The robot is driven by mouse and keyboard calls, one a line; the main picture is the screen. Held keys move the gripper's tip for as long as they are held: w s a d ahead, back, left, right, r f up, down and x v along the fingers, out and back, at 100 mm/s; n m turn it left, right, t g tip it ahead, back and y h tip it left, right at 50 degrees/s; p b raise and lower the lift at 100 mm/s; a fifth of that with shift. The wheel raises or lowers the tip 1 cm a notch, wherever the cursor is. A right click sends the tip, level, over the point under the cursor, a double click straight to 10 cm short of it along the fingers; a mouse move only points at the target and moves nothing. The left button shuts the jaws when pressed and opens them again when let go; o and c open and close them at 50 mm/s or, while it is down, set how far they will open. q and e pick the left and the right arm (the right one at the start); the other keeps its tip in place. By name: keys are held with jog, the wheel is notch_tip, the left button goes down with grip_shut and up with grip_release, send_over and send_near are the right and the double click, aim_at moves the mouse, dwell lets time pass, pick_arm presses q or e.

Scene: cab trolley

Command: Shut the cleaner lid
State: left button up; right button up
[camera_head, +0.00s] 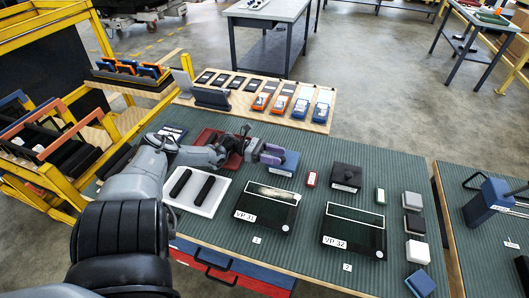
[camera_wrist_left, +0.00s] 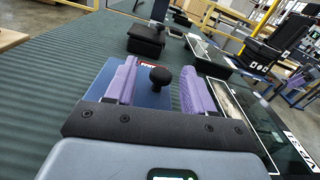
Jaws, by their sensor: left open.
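A blue block (camera_head: 284,163) with a black ball knob stands on the green ribbed bench top, behind the panel marked VP 31. It may be the cleaner lid; I cannot tell for sure. In the left wrist view the block (camera_wrist_left: 152,98) has a small red label at its far edge, and its knob (camera_wrist_left: 160,76) sticks up. My left gripper (camera_head: 270,154) is open at the block. Its purple fingers (camera_wrist_left: 157,80) stand on either side of the knob, apparently apart from it. A maroon item (camera_head: 217,137) is partly hidden behind my left arm. My right gripper is not in view.
Panels VP 31 (camera_head: 267,207) and VP 32 (camera_head: 353,232) lie in front. A black knobbed block (camera_head: 346,177) stands right of the blue one. A white tray (camera_head: 196,192) with two black bars lies left. Small blocks (camera_head: 413,225) line the right edge.

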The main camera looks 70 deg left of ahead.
pick_arm(q)
jog(key=b+v, duration=0.1)
jog(key=v, duration=0.9)
jog(key=shift+s, duration=0.15)
jog(key=shift+r, duration=0.15)
